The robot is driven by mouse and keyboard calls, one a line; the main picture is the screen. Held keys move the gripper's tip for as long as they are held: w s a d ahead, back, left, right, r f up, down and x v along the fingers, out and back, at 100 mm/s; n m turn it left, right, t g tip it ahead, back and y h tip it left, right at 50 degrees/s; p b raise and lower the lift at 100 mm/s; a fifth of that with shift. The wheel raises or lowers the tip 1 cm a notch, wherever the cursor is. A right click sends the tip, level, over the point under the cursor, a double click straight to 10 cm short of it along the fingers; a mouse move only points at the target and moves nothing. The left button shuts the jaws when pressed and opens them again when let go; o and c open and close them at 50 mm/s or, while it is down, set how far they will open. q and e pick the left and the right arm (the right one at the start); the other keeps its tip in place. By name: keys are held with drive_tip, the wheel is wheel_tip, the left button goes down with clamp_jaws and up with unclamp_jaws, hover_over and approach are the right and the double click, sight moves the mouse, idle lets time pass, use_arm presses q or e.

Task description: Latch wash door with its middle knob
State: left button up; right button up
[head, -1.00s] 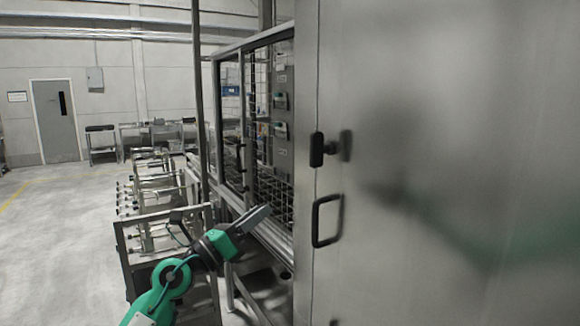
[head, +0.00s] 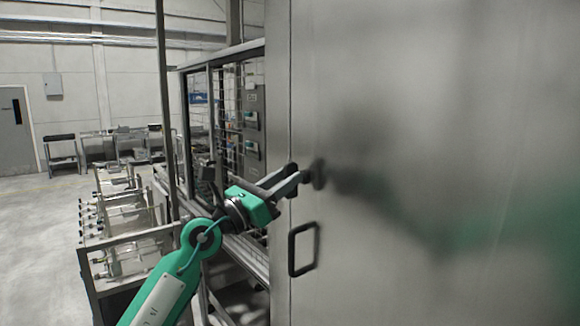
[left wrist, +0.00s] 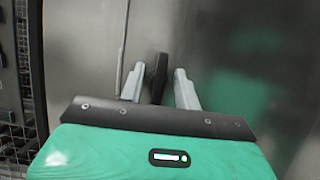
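The wash door (head: 400,110) is a large, shiny steel panel filling the right of the head view, and it looks flush in its frame. Its black middle knob (left wrist: 159,76) lies between my left gripper's (left wrist: 159,71) two pale fingers in the left wrist view. Those fingers are apart, with a gap on each side of the knob. In the head view my left gripper (head: 296,180) is at the door face and hides most of the knob; a dark reflection shows just right of it. My right gripper is out of view.
A black loop handle (head: 304,249) sits on the door below the knob. Left of the door is a framed mesh enclosure (head: 228,120). A metal rack with tubes (head: 120,225) stands left of my arm. Open floor (head: 35,235) lies further left.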

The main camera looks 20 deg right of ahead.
use_arm(q)
drive_tip(key=shift+x, duration=0.85)
drive_tip(key=shift+d, duration=0.15)
clamp_jaws()
